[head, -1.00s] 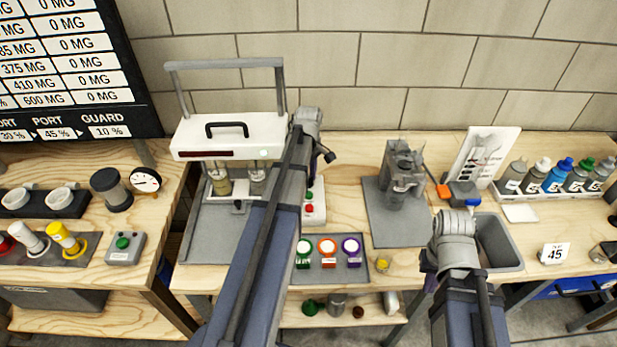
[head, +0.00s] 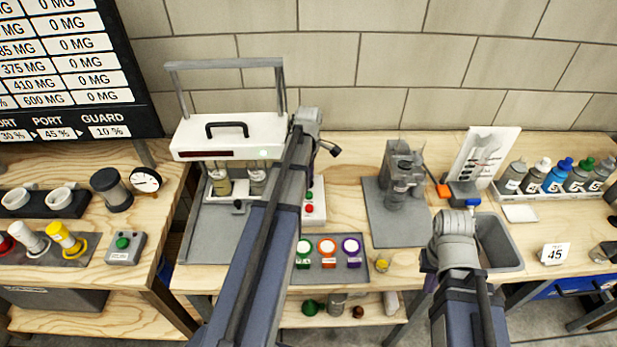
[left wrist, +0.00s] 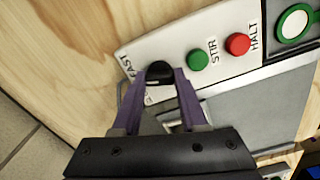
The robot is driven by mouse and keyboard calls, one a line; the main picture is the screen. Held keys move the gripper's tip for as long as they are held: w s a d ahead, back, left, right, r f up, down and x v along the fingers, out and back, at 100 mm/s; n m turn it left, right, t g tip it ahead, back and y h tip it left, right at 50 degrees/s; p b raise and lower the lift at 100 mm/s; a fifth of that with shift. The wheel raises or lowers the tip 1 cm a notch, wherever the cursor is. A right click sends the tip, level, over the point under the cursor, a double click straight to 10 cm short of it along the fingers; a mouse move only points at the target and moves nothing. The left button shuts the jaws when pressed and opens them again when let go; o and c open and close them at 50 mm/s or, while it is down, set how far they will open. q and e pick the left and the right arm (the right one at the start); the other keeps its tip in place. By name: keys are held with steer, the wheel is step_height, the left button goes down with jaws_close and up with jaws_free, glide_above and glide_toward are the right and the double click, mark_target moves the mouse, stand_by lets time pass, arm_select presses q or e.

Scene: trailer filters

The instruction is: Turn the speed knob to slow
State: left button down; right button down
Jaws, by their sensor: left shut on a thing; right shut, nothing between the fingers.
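The speed knob (left wrist: 159,70) is a small black knob on a white control panel (left wrist: 218,38) in the left wrist view. The word FAST is printed beside it; another label below it is mostly covered. My left gripper (left wrist: 164,78) has its purple fingers shut on the knob, one on each side. In the head view my left arm hides the knob and these fingers; part of the white panel (head: 318,212) shows to its right. My right gripper (head: 430,280) hangs beside the grey bin, mostly hidden by its own wrist, shut and empty.
Green STIR (left wrist: 197,60) and red HALT (left wrist: 238,44) buttons sit close beside the knob. The white stirring machine (head: 222,128) with jars stands left of my left arm. A tray (head: 358,272) with green, orange and purple lids lies in front. A grey bin (head: 497,243) stands right.

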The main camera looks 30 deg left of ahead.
arm_select(q)
steer(key=n, duration=0.5)
steer(key=shift+n, duration=0.4)
steer(key=n, duration=0.5)
steer(key=shift+n, duration=0.6)
steer(key=shift+c, duration=2.2)
jaws_free()
step_height(320, 180, up, 8)
steer(key=p, duration=0.8)
steer(key=shift+f, duration=0.1)
